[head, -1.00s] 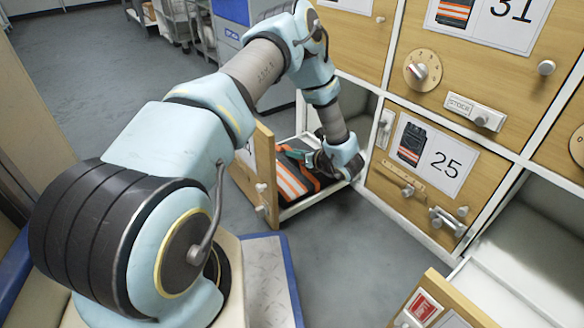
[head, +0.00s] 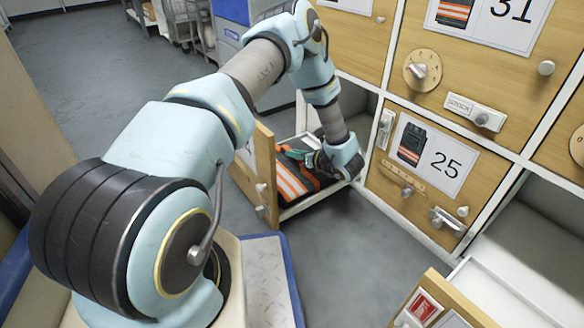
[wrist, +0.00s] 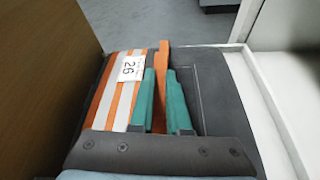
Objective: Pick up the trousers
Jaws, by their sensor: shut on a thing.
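The trousers (head: 292,182) lie folded in an open drawer low in the cabinet. They are dark grey with orange and white stripes, and the wrist view shows them (wrist: 215,90) with a white "26" label. My gripper (head: 297,154) is down at the drawer, partly hidden by my wrist in the head view. In the wrist view its two teal fingers (wrist: 162,100) stand on either side of a raised orange fold of the trousers and are shut on it. The trousers appear still within the drawer.
The drawer's wooden front (head: 256,175) stands to the left, and its pale side rim (wrist: 270,110) runs close on the right. Closed door 25 (head: 425,160) is right of my wrist. Another open drawer (head: 440,300) is at lower right. Grey floor lies between.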

